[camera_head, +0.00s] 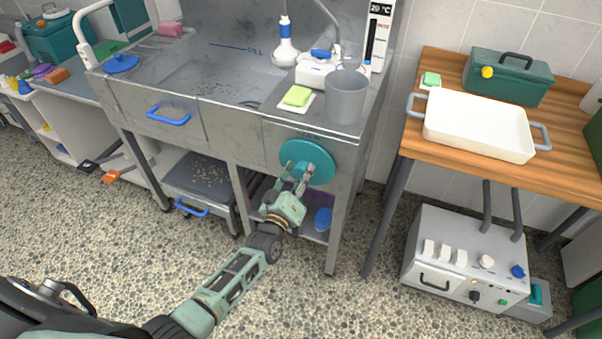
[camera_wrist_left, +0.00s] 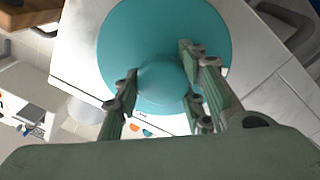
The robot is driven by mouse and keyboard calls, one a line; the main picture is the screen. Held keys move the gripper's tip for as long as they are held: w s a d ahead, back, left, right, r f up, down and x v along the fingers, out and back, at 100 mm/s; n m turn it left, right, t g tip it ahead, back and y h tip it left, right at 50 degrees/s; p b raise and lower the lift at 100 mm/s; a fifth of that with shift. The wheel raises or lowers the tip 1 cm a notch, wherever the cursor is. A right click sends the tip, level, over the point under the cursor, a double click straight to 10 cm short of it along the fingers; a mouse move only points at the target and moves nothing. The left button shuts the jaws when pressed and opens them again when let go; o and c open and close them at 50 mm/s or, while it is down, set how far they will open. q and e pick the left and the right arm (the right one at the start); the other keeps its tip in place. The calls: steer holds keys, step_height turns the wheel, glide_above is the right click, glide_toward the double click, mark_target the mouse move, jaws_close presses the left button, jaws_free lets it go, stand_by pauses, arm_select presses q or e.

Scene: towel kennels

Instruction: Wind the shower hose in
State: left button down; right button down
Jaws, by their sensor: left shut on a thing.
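A round teal disc (camera_head: 308,158), which looks like the hose reel's wheel, is mounted on the front of the steel tub's right end. My left gripper (camera_head: 297,178) reaches it from below. In the left wrist view my left gripper (camera_wrist_left: 158,80) is shut on the disc's rounded teal knob (camera_wrist_left: 161,84), with one finger on each side. The disc (camera_wrist_left: 165,35) fills the upper middle of that view. A white shower head (camera_head: 285,52) with a blue collar stands at the back of the tub, and a grey hose (camera_head: 328,14) arcs above it. My right gripper is not in view.
A wooden table (camera_head: 420,88) with a white tray (camera_head: 478,125) stands to the right. Speckled floor (camera_head: 290,300) in front is clear.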

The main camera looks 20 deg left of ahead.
arm_select(q)
steer(key=shift+w+r+m, duration=0.15)
steer(key=shift+r+m, duration=0.15)
steer(key=shift+m, duration=0.8)
steer(key=m, duration=0.4)
steer(key=shift+m+h+p, duration=0.4)
steer(key=m, duration=0.6)
steer(key=shift+d+f+m+g+h, duration=0.1)
steer(key=shift+f+m+g+h, duration=0.15)
steer(key=shift+m+g+h, duration=0.05)
steer(key=m, duration=0.2)
steer(key=shift+m, duration=0.4)
steer(key=m, duration=0.3)
steer(key=shift+f+m, duration=0.15)
steer(key=shift+m, duration=0.25)
steer(key=m+b, duration=0.1)
steer(key=m, duration=0.3)
steer(key=shift+f+m+g, duration=0.15)
steer(key=shift+m+g, duration=0.15)
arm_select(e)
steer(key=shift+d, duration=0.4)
arm_select(q)
steer(key=shift+s+f, duration=0.1)
steer(key=shift+s, duration=0.1)
